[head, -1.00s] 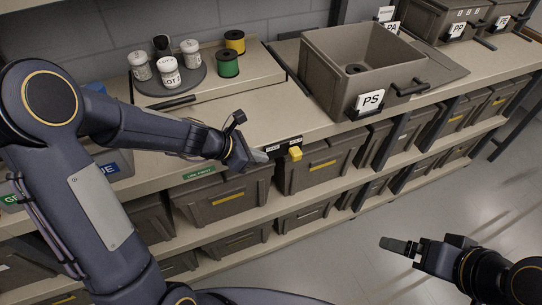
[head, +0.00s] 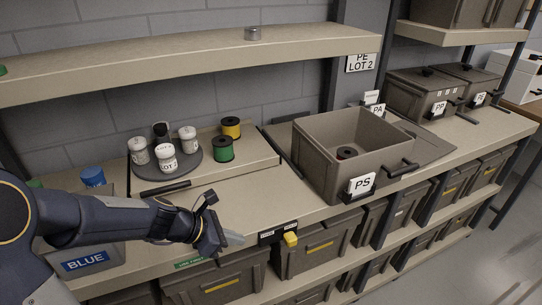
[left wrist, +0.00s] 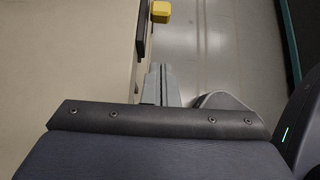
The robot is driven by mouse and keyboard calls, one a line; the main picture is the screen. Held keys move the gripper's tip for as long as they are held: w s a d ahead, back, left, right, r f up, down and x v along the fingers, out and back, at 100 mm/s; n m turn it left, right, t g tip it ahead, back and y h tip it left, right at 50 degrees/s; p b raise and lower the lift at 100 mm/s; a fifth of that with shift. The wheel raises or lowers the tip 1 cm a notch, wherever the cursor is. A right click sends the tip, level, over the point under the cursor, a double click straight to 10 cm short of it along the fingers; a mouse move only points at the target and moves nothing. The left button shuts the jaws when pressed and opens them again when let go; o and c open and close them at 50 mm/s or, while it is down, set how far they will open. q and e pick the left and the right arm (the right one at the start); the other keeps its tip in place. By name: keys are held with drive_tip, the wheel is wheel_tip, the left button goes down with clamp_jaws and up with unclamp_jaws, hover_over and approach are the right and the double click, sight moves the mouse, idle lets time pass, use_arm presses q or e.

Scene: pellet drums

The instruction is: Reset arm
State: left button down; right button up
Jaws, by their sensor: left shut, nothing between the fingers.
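My left gripper (head: 230,239) is over the front edge of the workbench, just left of a yellow block (head: 291,239) on the bench's front. Its fingers are shut and empty. In the left wrist view the closed fingertips (left wrist: 160,72) point toward the yellow block (left wrist: 160,11), with the pale bench top on the left and the floor beyond. My right gripper is out of the head view.
A grey bin marked PS (head: 336,180) stands open on the bench with a dark-and-red spool inside. A round tray (head: 192,172) holds several small jars; green (head: 223,149) and yellow (head: 231,127) spools stand beside it. Lidded bins (head: 318,251) fill the shelf below. An upper shelf (head: 190,66) overhangs the back.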

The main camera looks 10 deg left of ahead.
use_arm(q)
drive_tip(key=s+r+m, duration=0.7)
drive_tip(key=s+m, duration=0.4)
drive_tip(key=m, duration=0.1)
drive_tip(key=s+a+m+y, duration=0.3)
drive_tip(key=s+m+y, duration=0.1)
drive_tip(key=s+m, duration=0.6)
drive_tip(key=shift+s+f+m, duration=0.15)
drive_tip(key=shift+s+m, duration=0.05)
drive_tip(key=shift+m, duration=0.4)
